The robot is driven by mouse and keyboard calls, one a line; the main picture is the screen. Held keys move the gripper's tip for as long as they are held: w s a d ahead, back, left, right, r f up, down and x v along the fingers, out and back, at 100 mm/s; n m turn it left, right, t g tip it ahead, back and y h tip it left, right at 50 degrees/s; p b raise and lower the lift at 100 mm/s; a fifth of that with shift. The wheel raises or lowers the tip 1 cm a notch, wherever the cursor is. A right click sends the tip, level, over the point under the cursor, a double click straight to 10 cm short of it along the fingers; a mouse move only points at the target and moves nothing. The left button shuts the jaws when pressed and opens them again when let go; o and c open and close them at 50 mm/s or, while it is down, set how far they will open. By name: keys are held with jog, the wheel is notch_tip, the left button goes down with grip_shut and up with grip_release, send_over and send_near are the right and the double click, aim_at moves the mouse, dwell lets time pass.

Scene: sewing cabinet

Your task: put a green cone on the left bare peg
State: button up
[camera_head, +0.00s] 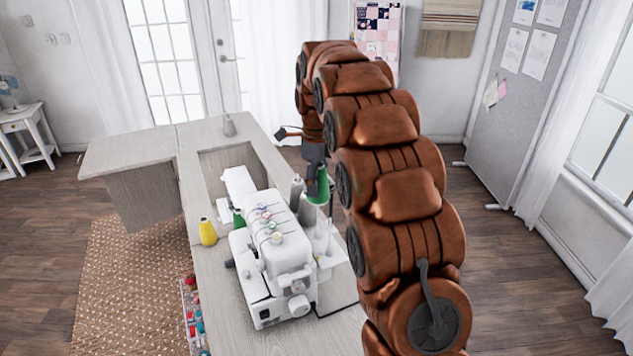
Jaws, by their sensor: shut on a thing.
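A green cone (320,187) stands upright, or nearly so, at the back right of the white sewing machine (273,258). My gripper (315,167) is at its top from above and is shut on it. My arm comes down from the right. I cannot tell whether the cone's base rests on anything. A thin pale peg or rod (330,228) rises below and right of it. The left bare peg cannot be made out for certain. A second green cone (238,218) stands at the machine's left rear, partly hidden.
Grey cones (298,190) stand close left of the held cone. A tray of coloured spools (191,315) is at the left edge.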

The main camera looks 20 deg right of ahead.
jog(key=shift+f, duration=0.15)
jog(key=shift+f+b, duration=1.95)
jog(key=shift+f, duration=2.35)
jog(key=shift+f+b, duration=1)
jog(key=shift+f, duration=1)
jog(key=o, duration=1.3)
jog(key=shift+r, duration=0.1)
jog(key=shift+r+p, duration=2.7)
jog(key=shift+r, duration=7.7)
